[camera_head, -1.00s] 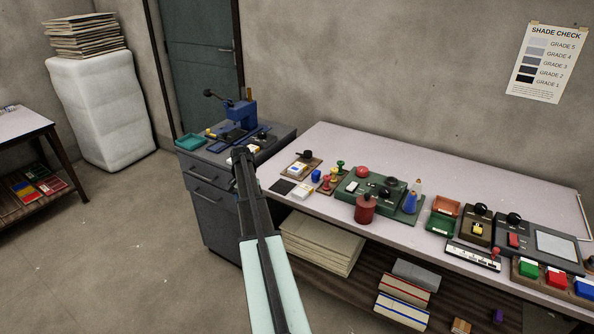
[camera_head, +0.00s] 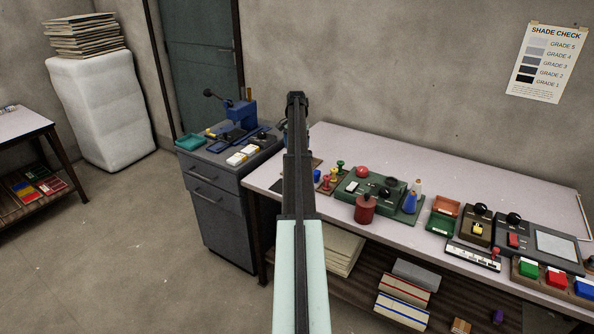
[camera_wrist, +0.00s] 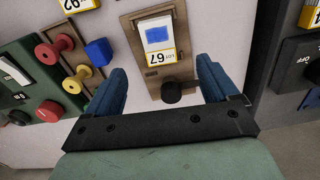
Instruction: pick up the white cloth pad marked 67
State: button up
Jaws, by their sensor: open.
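In the wrist view, the white pad (camera_wrist: 157,19) has a blue square and a yellow-edged label reading 67. It lies on a brown board (camera_wrist: 133,50) with a black knob (camera_wrist: 172,92). My gripper (camera_wrist: 160,67) is open, its two blue fingers spread on either side of the board's lower part. The pad is ahead of the fingers, and nothing is held. I cannot tell the height of the fingertips above the board. In the head view, my arm covers the pad and most of its board.
Left of the fingers in the wrist view are a blue cube (camera_wrist: 98,52) and red and yellow spools (camera_wrist: 62,43). In the head view, a grey cabinet (camera_head: 216,200) with a blue press stands left of the white table (camera_head: 440,172).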

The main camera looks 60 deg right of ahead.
notch_tip(320, 180, down, 10)
jog(key=shift+s+a+r, duration=0.1)
jog(key=shift+s, duration=0.05)
dwell(0.5)
jog(key=shift+c, duration=0.5)
jog(key=c, duration=1)
jog(key=shift+r, duration=0.15)
jog(key=shift+c, duration=0.2)
